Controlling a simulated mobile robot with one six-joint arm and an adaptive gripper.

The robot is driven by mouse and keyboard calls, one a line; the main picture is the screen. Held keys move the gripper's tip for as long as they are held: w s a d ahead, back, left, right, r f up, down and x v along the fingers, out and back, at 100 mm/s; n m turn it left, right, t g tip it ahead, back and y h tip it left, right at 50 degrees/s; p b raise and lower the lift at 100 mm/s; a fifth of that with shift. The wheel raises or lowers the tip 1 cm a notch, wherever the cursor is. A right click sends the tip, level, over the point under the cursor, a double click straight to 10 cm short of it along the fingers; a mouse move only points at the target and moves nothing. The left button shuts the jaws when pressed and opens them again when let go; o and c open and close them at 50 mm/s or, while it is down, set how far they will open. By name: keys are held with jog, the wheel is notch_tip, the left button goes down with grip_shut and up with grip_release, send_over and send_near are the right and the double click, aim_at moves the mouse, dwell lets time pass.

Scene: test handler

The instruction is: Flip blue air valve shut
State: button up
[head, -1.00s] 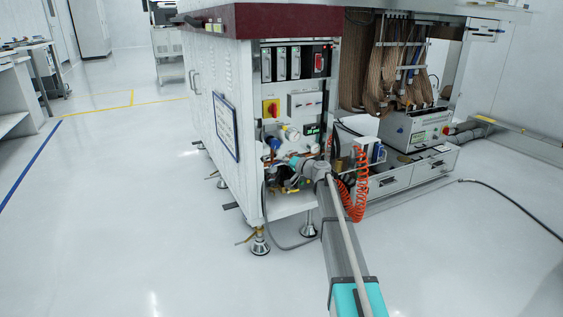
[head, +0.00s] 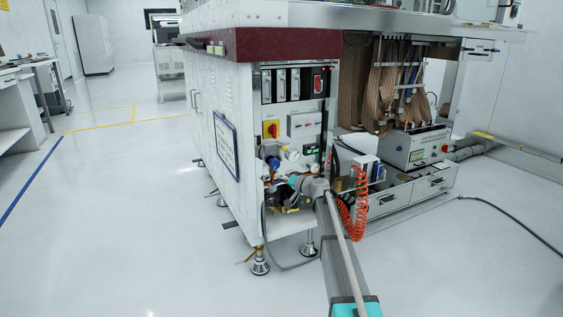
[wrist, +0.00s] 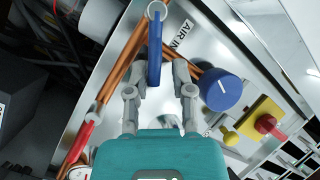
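The blue air valve lever (wrist: 155,50) is a long flat blue handle in the wrist view, below a pipe end, beside the "AIR IN" label (wrist: 181,32). My gripper (wrist: 159,76) is open, its two grey fingers one on each side of the lever's near end. Gaps show between the lever and both fingers, and I see no grip on it. In the head view my gripper (head: 284,190) is at the lower opening of the white cabinet (head: 231,165), partly hidden among pipes and fittings. The lever cannot be made out there.
A round blue knob (wrist: 221,90) is close to the right finger. Copper pipes (wrist: 118,65) run diagonally behind, with a red handle (wrist: 80,141) at lower left. A yellow switch with a red knob (wrist: 267,124) is farther right. An orange coiled hose (head: 361,205) hangs beside my arm.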

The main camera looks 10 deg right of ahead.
jog(key=n+p, duration=0.1)
jog(key=a+r+n+h+p, duration=0.1)
jog(key=shift+s+r+g+p, duration=0.15)
jog(key=shift+r+g+p, duration=0.05)
jog(key=shift+g+p, duration=0.15)
jog(key=shift+s+a+r+n+h+p, duration=0.15)
jog(key=shift+a+n+h+p, duration=0.1)
jog(key=shift+n+p, duration=0.3)
jog(key=shift+a+r+n+h+p, duration=0.15)
jog(key=shift+a+n+h+p, duration=0.1)
jog(key=shift+n+p, duration=0.25)
jog(key=n+h, duration=0.1)
jog(key=a+n+h+p, duration=0.1)
jog(key=a+n+p, duration=0.1)
jog(key=shift+s+a+r+n+g+h, duration=0.1)
jog(key=shift+s+r+n+g+h, duration=0.05)
jog(key=shift+s+n+g+h, duration=0.2)
jog(key=p+v, duration=0.7)
jog(key=v, duration=0.7)
jog(key=s+a+r+g+p, duration=0.4)
jog(key=s+a+r+p, duration=0.2)
jog(key=s+r+p, duration=0.5)
jog(key=s+p, duration=0.1)
jog(key=p, duration=0.4)
jog(key=shift+g, duration=0.3)
jog(key=shift+f, duration=0.1)
